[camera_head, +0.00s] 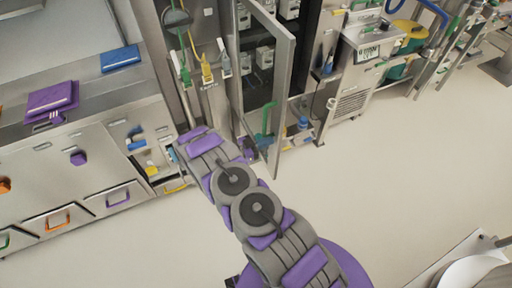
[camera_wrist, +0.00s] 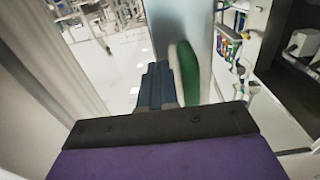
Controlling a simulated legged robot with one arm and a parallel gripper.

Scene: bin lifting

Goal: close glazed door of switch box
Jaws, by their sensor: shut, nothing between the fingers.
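The glazed door (camera_head: 284,85) of the switch box stands open in the head view, swung out from the tall steel cabinet. Its metal frame surrounds a dark see-through pane. A green handle (camera_head: 265,122) sits low on the door. In the wrist view, the green handle (camera_wrist: 189,72) stands just right of my gripper (camera_wrist: 157,75), in front of a pale blue surface. My gripper's blue-grey fingers are together and empty. They look close beside the handle; I cannot tell whether they touch it. In the head view my arm hides most of the gripper.
Shelves with grey switch units (camera_head: 265,57) show inside the cabinet. Hanging tools with green, yellow and white handles (camera_head: 206,70) are left of it. A steel counter with drawers (camera_head: 75,165) stands at left, a steel machine (camera_head: 355,75) at right. The floor (camera_head: 390,160) at right is clear.

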